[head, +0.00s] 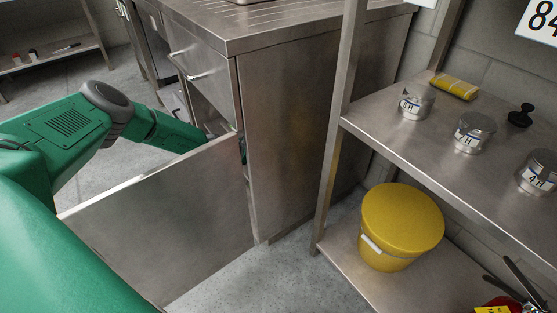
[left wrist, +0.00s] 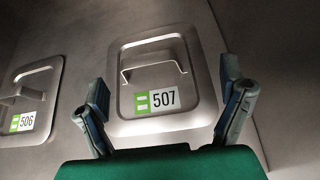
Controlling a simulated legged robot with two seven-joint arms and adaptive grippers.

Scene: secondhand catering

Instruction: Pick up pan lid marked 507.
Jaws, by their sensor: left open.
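The pan lid marked 507 (left wrist: 197,103) shows in the left wrist view as a grey metal rectangle with rounded corners, a wire handle (left wrist: 153,66) and a green and white label (left wrist: 157,100). My left gripper (left wrist: 166,98) is open, with one finger at each side of the lid's near part; I cannot tell whether they touch it. In the head view my left arm reaches behind the open cabinet door, which hides the left gripper and the lid. My right gripper is in neither view.
Pan lid 506 (left wrist: 55,77) lies left of lid 507. The open metal door (head: 170,225) stands in front of my left arm, beside the steel cabinet (head: 300,130). A shelf rack (head: 420,150) at right holds several tins, with a yellow bucket (head: 402,220) below.

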